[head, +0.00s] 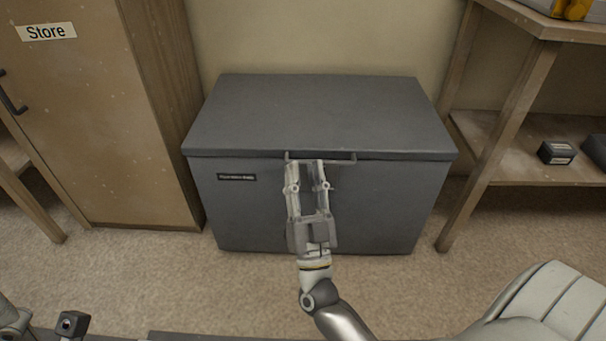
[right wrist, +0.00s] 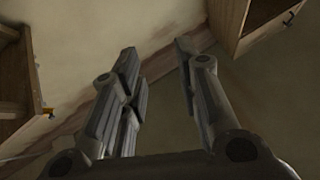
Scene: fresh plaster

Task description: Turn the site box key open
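The site box (head: 320,115) is a dark grey chest against the wall, with its lid closed. A thin bar handle (head: 340,160) runs along the front edge of the lid. My right gripper (head: 306,166) is in front of the box, its fingertips near the left half of the handle; I cannot tell whether they touch. The right wrist view shows its fingers (right wrist: 158,52) apart with nothing between them. No key shows in either view; the gripper covers part of the box front. Only small parts of my left side show at the bottom left of the head view.
A brown cabinet (head: 95,110) marked "Store" stands left of the box. A wooden shelf unit (head: 520,155) stands at the right, with small dark boxes (head: 557,152) on its lower board. The carpeted floor (head: 230,285) before the box is clear.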

